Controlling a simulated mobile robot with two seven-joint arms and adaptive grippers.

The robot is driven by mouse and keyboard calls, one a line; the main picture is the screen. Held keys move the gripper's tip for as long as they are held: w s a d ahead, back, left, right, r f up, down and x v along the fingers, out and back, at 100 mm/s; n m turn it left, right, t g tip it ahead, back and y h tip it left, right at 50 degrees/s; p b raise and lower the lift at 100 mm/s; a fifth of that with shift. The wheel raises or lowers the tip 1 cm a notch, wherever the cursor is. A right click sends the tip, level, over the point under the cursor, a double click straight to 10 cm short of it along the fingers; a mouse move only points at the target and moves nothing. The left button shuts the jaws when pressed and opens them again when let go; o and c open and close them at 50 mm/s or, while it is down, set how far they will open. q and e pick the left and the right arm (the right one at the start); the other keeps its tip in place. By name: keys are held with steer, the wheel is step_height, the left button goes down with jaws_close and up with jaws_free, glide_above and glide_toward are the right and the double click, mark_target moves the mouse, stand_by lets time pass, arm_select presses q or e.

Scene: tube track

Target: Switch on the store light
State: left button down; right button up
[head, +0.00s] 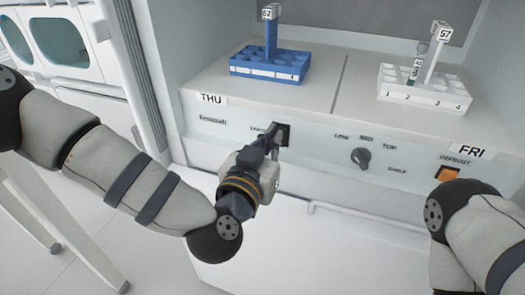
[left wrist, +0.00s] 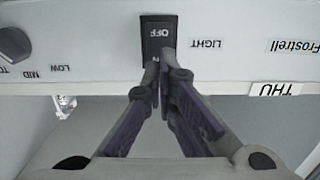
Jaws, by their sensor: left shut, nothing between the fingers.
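The light switch is a black rocker (head: 285,130) on the front panel of the unit, beside a partly hidden LIGHT label (head: 258,128). In the left wrist view, which is upside down, the rocker (left wrist: 158,30) shows OFF on one half. The other half's marking is mostly hidden by my fingers. My left gripper (head: 271,146) is shut and empty. Its fingertips (left wrist: 163,64) are at the half away from OFF, touching or very close; I cannot tell which. My right gripper is out of view; only part of that arm shows at right.
A dark knob (head: 361,157) marked LOW, MID, TOP is right of the switch. An orange defrost switch (head: 447,173) is near my right arm. A rail (head: 370,215) runs below the panel.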

arm_select(q)
steer(key=r+v, duration=0.1)
steer(key=v, duration=0.9)
steer(key=shift+s, duration=0.25)
steer(key=shift+r, duration=0.1)
